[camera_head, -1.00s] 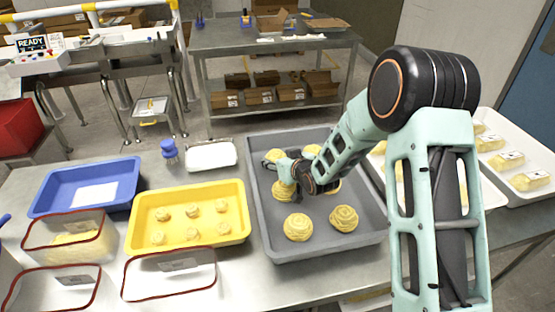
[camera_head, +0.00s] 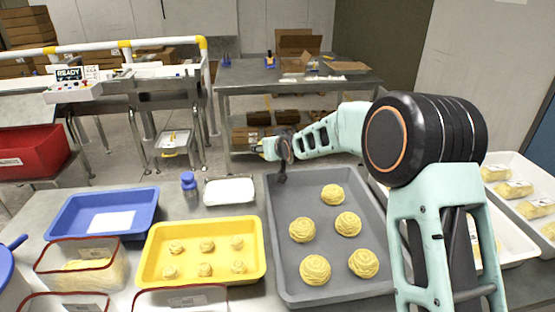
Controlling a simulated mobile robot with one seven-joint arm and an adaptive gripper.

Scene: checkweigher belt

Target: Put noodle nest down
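My gripper (camera_head: 266,149) is raised above the back left corner of the grey tray (camera_head: 289,283), at the end of my outstretched arm. Several round, pale yellow noodle nests (camera_head: 348,223) lie apart in the grey tray. The back left of that tray is bare. A yellow tray (camera_head: 153,285) to its left holds several smaller yellow pieces.
A blue tray (camera_head: 66,222), a white tray (camera_head: 229,191) and a blue bottle (camera_head: 189,185) stand left of the grey tray. Clear red-rimmed containers (camera_head: 82,265) are at the front left. White trays with packs (camera_head: 513,189) lie right. Behind is a table (camera_head: 340,85) with cardboard.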

